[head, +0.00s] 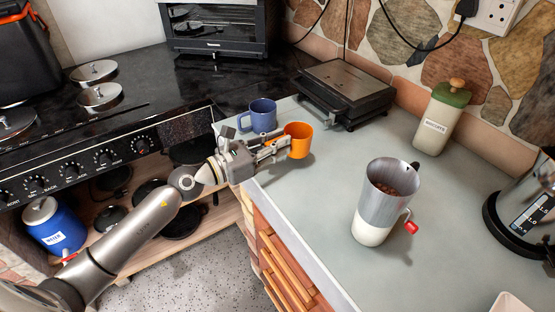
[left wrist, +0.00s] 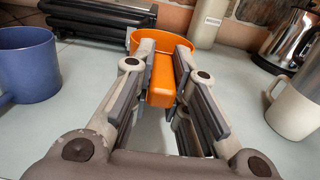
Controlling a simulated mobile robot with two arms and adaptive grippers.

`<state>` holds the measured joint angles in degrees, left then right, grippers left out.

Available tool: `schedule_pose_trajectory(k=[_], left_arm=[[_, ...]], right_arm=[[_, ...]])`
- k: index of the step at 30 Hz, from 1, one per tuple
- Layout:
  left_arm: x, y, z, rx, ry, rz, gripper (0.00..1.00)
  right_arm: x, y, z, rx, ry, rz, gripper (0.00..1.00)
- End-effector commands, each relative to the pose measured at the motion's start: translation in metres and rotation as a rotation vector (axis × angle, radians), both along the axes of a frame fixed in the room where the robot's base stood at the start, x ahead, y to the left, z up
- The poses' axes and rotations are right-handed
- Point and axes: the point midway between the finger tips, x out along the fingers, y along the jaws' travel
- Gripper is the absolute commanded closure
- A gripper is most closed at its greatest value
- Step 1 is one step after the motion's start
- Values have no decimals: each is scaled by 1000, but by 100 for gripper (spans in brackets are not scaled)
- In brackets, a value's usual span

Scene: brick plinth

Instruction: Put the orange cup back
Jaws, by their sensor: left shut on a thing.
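The orange cup (head: 299,140) is upright at the left part of the grey counter, beside the blue mug (head: 261,116). I cannot tell whether its base touches the counter. My left gripper (head: 277,146) reaches in from the left and is shut on the orange cup's handle. In the left wrist view the handle of the orange cup (left wrist: 160,80) sits between the two fingers of the left gripper (left wrist: 164,70). The cup's bowl is beyond the fingers and partly hidden by them. My right gripper is not in view.
A metal and white grinder (head: 376,208) with a red-knobbed crank stands mid-counter. A black press grill (head: 346,92), a biscuit jar (head: 440,120) and a kettle (head: 525,210) line the back and right. The counter between cup and grinder is clear.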

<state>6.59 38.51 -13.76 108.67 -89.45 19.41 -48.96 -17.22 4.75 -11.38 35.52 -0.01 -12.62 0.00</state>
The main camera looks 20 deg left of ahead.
Motion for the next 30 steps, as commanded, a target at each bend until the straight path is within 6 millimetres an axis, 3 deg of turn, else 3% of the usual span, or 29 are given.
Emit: schedule_pose_trajectory(k=[3, 9, 22, 23, 24, 27, 30], left_arm=[[10, 1, -13, -4, -1, 1, 100], [8, 1, -37, -3, 1, 0, 100], [8, 1, -44, -1, -1, -1, 100], [8, 1, -44, -1, -1, -1, 84], [8, 1, -42, -1, -1, -1, 79], [8, 1, -43, -1, -1, -1, 66], [8, 1, -42, -1, -1, -1, 63]], right_arm=[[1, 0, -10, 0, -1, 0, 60], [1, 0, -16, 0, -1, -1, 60], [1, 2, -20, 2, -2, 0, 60], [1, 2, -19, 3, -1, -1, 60], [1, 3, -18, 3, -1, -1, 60], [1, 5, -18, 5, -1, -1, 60], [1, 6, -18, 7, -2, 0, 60]])
